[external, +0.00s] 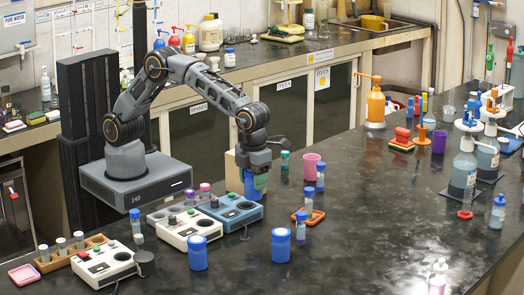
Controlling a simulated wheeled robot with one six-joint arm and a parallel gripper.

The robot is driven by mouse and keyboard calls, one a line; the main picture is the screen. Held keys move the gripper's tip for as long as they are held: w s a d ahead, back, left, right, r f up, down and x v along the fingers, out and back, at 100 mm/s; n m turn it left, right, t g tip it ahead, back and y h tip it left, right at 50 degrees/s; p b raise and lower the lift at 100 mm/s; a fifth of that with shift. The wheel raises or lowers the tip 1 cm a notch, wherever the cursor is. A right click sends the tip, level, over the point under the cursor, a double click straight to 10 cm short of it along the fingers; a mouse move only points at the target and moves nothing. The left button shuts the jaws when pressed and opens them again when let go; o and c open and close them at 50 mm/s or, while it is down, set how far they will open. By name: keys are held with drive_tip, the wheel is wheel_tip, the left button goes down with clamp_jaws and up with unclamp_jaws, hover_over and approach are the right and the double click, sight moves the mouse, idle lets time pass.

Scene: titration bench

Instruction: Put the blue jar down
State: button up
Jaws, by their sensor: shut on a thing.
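My gripper (257,167) points down over the dark bench, behind the blue stirrer unit. The fingers and wrist hide the jar's top. I cannot tell whether its base touches the bench. Two similar blue jars with pale lids, one at the front (198,254) and one to its right (281,246), stand upright on the bench.
A blue stirrer unit (229,211) and white units (190,231) stand in front of the held jar. A pink cup (312,167), a small teal bottle (284,161) and blue-capped vials by an orange tray (314,217) are to the right. The bench's right middle is clear.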

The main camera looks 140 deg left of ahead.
drive_tip(key=s+r+b, duration=0.2)
drive_tip(key=s+r, duration=0.1)
drive_tip(key=s, duration=0.5)
drive_tip(key=s+a+r+n+b, duration=0.3)
drive_tip(key=s+a+r+b, duration=0.2)
drive_tip(key=s+a+r, duration=0.6)
drive_tip(key=s+d+r, duration=0.1)
drive_tip(key=s, duration=0.5)
drive_tip(key=s+d+r, duration=0.2)
drive_tip(key=s, duration=0.3)
drive_tip(key=w+a+f, duration=0.2)
drive_tip(key=w+f, duration=0.1)
drive_tip(key=w+a+f, duration=0.2)
drive_tip(key=w+f, duration=0.1)
drive_tip(key=w, duration=0.1)
drive_tip(key=w+a+f, duration=0.2)
drive_tip(key=w+f, duration=0.1)
drive_tip(key=shift+w+a+f+p, duration=0.25)
drive_tip(key=shift+w+p, duration=0.05)
drive_tip(key=shift+w, duration=0.1)
drive_tip(key=f, duration=0.3)
drive_tip(key=shift+w+a, duration=0.2)
drive_tip(key=shift+w, duration=0.15)
drive_tip(key=shift+f, duration=0.4)
drive_tip(key=shift+f, duration=0.1)
